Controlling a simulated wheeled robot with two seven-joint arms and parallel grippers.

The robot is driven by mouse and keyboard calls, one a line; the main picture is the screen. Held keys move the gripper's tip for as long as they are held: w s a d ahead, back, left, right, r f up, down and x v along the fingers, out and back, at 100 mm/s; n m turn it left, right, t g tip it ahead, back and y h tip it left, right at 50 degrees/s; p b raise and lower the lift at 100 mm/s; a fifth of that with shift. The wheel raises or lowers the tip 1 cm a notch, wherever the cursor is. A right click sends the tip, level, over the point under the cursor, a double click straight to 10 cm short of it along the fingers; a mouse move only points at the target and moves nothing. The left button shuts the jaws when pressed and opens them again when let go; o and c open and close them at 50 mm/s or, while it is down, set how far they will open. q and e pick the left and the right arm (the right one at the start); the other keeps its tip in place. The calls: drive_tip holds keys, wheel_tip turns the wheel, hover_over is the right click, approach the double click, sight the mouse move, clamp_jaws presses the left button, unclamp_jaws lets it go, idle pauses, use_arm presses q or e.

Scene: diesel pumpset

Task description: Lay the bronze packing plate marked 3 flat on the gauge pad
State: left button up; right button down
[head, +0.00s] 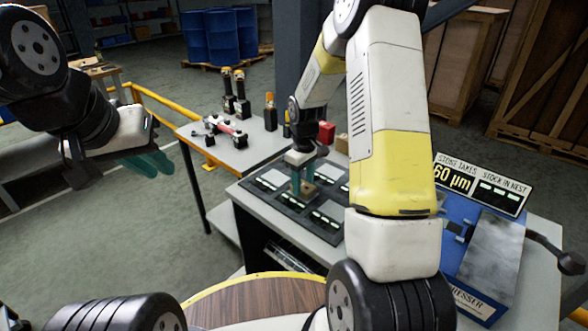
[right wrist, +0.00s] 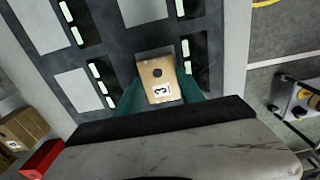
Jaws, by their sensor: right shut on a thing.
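The bronze plate marked 3 (right wrist: 160,76) shows in the right wrist view, tan with a dark round hole and a white label. It lies between the green fingers of my right gripper (right wrist: 155,100), which are shut on it. Whether the plate touches the panel I cannot tell. No pad is readable as the gauge pad. My left gripper (head: 150,164) hangs at the left, away from the bench; its finger gap is unclear.
A blue dresser machine (head: 462,262) with a grey slab and a "60 µm" sign (head: 480,183) stands right of the panel. A side table (head: 250,140) at the back holds black-and-orange tools. A red block (head: 327,132) stands behind the gripper. Open floor lies left.

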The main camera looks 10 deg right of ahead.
drive_tip(key=shift+f, duration=0.35)
drive_tip(key=c, duration=0.6)
unclamp_jaws()
drive_tip(key=shift+c, duration=0.2)
wheel_tip(320, 180, up, 8)
drive_tip(key=shift+f, duration=0.1)
wheel_tip(320, 180, up, 6)
